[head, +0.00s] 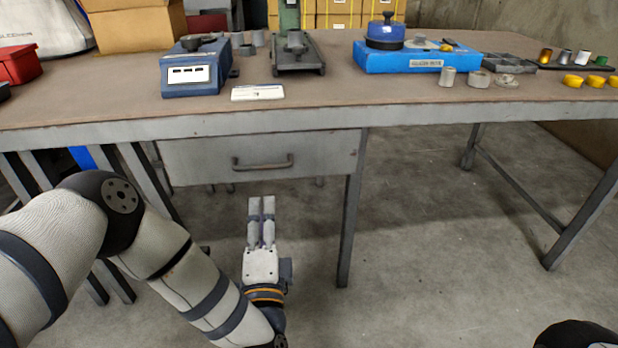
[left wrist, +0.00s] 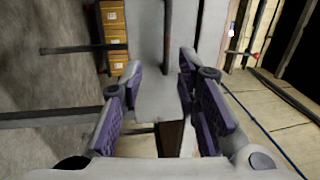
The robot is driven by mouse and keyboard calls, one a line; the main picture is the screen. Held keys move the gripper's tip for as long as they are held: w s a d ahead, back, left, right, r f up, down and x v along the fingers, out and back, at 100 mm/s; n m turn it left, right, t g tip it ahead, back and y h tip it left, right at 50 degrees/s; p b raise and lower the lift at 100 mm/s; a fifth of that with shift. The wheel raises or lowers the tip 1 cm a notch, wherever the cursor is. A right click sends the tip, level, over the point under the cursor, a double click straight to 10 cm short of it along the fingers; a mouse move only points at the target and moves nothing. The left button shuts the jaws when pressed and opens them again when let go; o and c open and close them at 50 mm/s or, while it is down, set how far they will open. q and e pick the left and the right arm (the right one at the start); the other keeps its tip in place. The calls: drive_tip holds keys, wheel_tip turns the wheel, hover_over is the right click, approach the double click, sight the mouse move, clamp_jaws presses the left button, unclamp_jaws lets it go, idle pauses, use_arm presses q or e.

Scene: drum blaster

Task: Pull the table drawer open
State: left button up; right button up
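The table drawer (head: 210,158) is a grey metal front under the left part of the tabletop and appears shut. Its dark bar handle (head: 263,166) runs across the front. My left gripper (head: 262,200) is below the handle in the head view, pointing toward the table and apart from the handle. In the left wrist view its two purple-padded fingers (left wrist: 158,72) are spread with nothing held between them. A grey panel and dark bar lie beyond the fingers there; I cannot tell whether they are the drawer and handle. My right gripper is out of view.
The brown-topped table (head: 320,98) holds a blue device (head: 195,75), a blue box (head: 415,58) and small parts. A table leg (head: 349,220) stands right of the drawer. The concrete floor in front is clear.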

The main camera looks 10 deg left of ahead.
sight(261, 167)
use_arm(q)
drive_tip(key=b+x, duration=0.1)
drive_tip(key=x, duration=0.3)
drive_tip(key=b+x, duration=0.1)
drive_tip(key=x, duration=0.3)
drive_tip(key=r+b+x, duration=0.1)
drive_tip(key=x, duration=0.3)
drive_tip(key=shift+s+a, duration=0.1)
drive_tip(key=shift+a, duration=0.2)
clamp_jaws()
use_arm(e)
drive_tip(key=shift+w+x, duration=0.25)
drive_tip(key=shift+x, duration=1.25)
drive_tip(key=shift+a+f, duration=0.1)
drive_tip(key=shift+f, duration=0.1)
